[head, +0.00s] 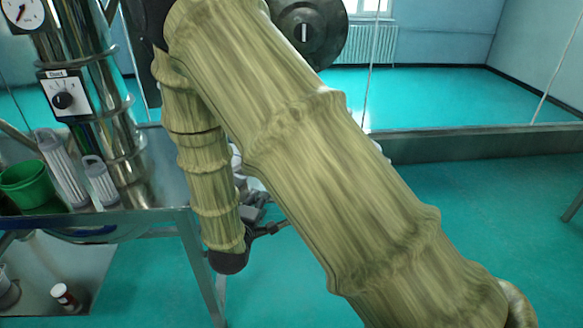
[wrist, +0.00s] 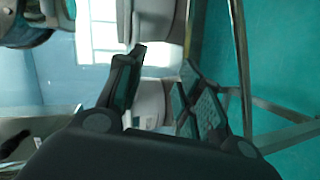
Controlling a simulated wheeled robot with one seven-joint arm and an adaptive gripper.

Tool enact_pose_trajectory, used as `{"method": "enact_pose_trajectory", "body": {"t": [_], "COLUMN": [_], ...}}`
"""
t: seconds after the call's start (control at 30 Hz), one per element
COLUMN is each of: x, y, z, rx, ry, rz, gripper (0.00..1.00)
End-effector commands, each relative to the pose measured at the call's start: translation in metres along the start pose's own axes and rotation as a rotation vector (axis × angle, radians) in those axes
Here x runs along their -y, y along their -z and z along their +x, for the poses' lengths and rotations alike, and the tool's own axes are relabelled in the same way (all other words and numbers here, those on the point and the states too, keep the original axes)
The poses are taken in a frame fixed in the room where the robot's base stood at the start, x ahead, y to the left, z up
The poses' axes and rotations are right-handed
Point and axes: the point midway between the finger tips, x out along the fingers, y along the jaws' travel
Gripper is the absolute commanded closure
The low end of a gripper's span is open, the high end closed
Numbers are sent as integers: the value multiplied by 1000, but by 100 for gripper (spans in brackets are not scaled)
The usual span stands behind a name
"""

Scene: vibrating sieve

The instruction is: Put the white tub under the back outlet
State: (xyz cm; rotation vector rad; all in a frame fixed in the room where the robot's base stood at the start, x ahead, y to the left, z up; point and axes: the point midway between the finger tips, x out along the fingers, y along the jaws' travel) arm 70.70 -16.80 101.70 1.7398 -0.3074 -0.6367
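My gripper (wrist: 163,60) has its two dark fingers spread apart in the wrist view. A white rounded body (wrist: 152,97) shows in the gap beyond the left finger, with another white cylindrical part (wrist: 158,20) above it. I cannot tell which of these, if either, is the white tub, and I see no clear grip on it. In the head view my gripper (head: 258,216) is mostly hidden behind my arm, beside the steel table. A bit of white (head: 237,162) shows there between my arm links. No back outlet can be made out.
A green bucket (head: 24,186) and white ribbed cylinders (head: 62,168) are on the table. Table legs (wrist: 241,70) rise right of my gripper.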

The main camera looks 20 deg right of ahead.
Motion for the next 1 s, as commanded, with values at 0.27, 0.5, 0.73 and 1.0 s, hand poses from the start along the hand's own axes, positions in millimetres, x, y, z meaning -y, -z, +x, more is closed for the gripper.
{"method": "enact_pose_trajectory", "body": {"t": [0.27,0.5,0.73,1.0], "x": [-31,-31,-35,-35], "y": [16,14,14,14], "z": [-1,29,51,69], "rx": [24,26,24,25], "ry": [-86,-84,-84,-83], "rz": [-67,-64,-65,-64], "gripper": [64,64,64,64]}}
